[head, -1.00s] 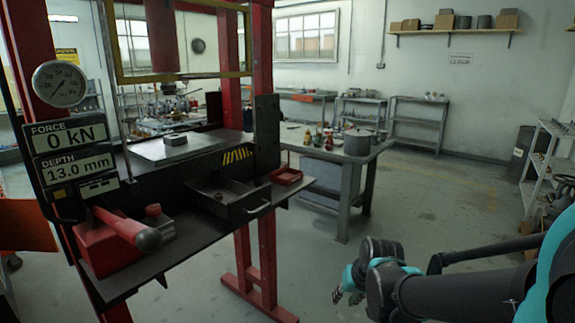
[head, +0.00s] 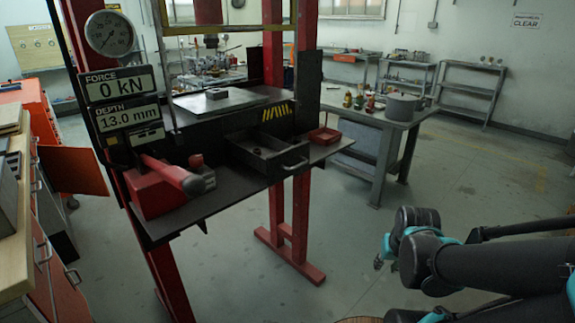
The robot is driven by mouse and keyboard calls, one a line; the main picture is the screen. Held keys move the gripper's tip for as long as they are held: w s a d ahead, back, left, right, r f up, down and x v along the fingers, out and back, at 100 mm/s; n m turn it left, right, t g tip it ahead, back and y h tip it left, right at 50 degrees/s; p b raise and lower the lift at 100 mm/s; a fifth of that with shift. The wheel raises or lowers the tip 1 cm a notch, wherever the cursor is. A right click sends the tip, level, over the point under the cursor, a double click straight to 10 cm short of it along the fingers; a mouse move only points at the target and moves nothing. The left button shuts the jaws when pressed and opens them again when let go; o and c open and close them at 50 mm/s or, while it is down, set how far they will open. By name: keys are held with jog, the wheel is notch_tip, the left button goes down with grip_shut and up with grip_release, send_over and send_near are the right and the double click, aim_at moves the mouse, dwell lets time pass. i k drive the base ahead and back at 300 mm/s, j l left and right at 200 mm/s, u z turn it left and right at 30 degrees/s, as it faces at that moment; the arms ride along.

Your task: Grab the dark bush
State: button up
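A small dark piece (head: 265,152), which may be the dark bush, lies in the open drawer (head: 291,168) of the red press. It is too small to make out its shape. A grey metal block (head: 217,93) sits on the press plate (head: 190,107). My gripper (head: 380,262) is at the lower right, in front of the press and to the right of its drawer, well apart from it. Its fingers are mostly hidden behind my arm, so I cannot see whether they are open.
A small red tray (head: 325,136) stands right of the drawer. A red pump (head: 160,187) with a lever stands on the left of the shelf. A grey table (head: 392,115) with a pot and bottles is behind. An orange cabinet (head: 62,250) stands left. The floor between is clear.

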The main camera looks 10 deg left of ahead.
aim_at(257, 151)
jog(key=k+u, duration=0.1)
jog(key=u, duration=0.25)
jog(key=k+l+u, duration=0.1)
jog(key=u, duration=0.25)
jog(key=k+j, duration=0.05)
